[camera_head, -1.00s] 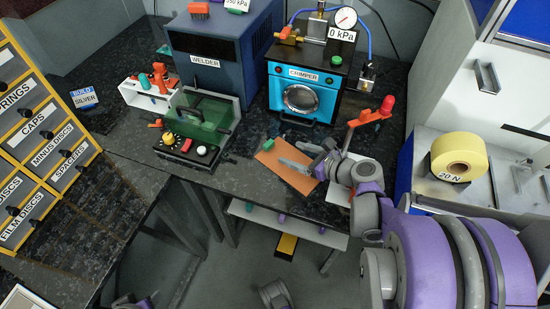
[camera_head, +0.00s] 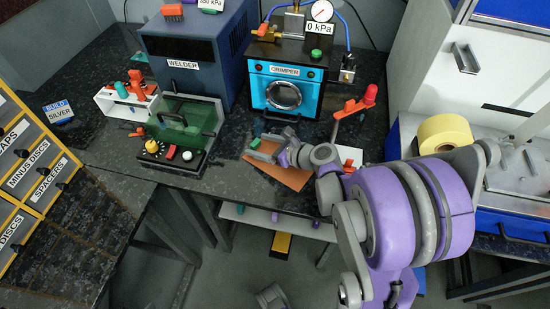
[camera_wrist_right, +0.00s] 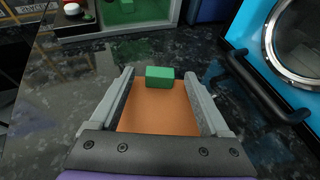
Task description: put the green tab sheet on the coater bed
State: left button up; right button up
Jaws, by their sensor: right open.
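The green tab sheet is an orange sheet (camera_head: 283,176) with a small green block tab (camera_head: 254,142), lying on the dark bench in front of the crimper. My right gripper (camera_head: 257,147) is open over the sheet. In the right wrist view, the open fingers (camera_wrist_right: 159,74) stand on either side of the green tab (camera_wrist_right: 158,77), with gaps on both sides, and the orange sheet (camera_wrist_right: 157,115) lies below. A metal bed (camera_head: 515,178) with a yellow roll (camera_head: 445,134), which looks like the coater, is at the right, partly behind my right arm. My left gripper is out of view.
The blue crimper (camera_head: 286,90) stands just behind the sheet, with its front bar close to my right gripper. The welder (camera_head: 190,70) and its green-windowed box (camera_head: 185,125) are to the left. An orange-red lever (camera_head: 358,103) stands to the right.

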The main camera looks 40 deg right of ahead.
jog(key=shift+x, duration=0.75)
grip_shut()
jog(key=shift+r, duration=0.1)
